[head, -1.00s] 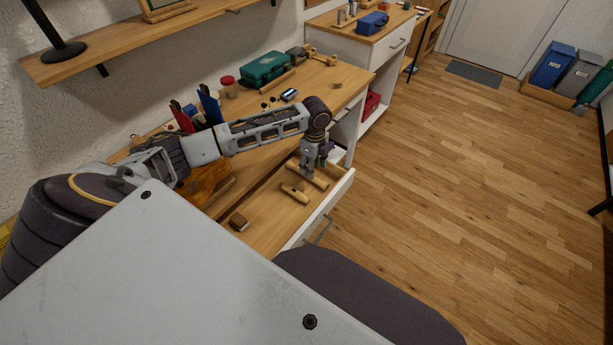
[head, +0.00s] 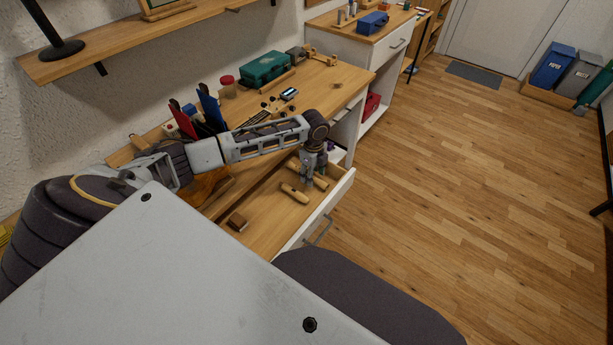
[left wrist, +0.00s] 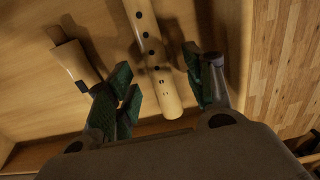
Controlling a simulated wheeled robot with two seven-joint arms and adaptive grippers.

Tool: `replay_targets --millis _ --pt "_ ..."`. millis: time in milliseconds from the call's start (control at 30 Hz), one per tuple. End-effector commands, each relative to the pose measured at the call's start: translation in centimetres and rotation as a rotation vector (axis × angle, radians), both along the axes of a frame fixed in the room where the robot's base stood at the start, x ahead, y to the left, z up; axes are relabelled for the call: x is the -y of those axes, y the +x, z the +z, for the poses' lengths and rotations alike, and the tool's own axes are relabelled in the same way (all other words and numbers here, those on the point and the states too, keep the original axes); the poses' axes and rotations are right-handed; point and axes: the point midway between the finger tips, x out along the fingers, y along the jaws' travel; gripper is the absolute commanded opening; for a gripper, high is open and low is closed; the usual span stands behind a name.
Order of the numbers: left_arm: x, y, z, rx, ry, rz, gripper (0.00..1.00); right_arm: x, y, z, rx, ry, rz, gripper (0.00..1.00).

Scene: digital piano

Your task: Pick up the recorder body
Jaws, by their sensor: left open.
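The recorder body (left wrist: 152,58) is a pale wooden tube with a row of dark finger holes, lying in the open drawer. In the head view it (head: 321,183) is partly hidden behind my left gripper (head: 313,180). In the left wrist view my left gripper (left wrist: 160,70) is open, with its green-padded fingers on either side of the tube and gaps to it. A shorter pale wooden recorder piece (left wrist: 75,62) lies beside it, outside the left finger; it also shows in the head view (head: 294,194). My right gripper is out of view.
The drawer's white front (head: 325,207) stands close to the gripper. A small brown block (head: 237,222) lies nearer in the drawer. The desk above holds a green case (head: 264,68) and a red-lidded jar (head: 228,86).

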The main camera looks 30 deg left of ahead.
Motion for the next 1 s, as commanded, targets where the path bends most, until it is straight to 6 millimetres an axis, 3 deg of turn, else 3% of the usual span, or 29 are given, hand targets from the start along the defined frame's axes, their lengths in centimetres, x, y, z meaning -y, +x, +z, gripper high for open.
replay_targets --millis 233,667,1000 --pt "0.0 -0.1 -1.5 0.0 0.001 -0.001 0.52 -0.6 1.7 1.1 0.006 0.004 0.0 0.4" --pt "0.0 -0.1 -1.5 0.0 0.001 -0.001 0.52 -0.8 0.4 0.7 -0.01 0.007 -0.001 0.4" --pt "0.0 -0.1 -1.5 0.0 0.001 -0.001 0.1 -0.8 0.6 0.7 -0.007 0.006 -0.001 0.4"
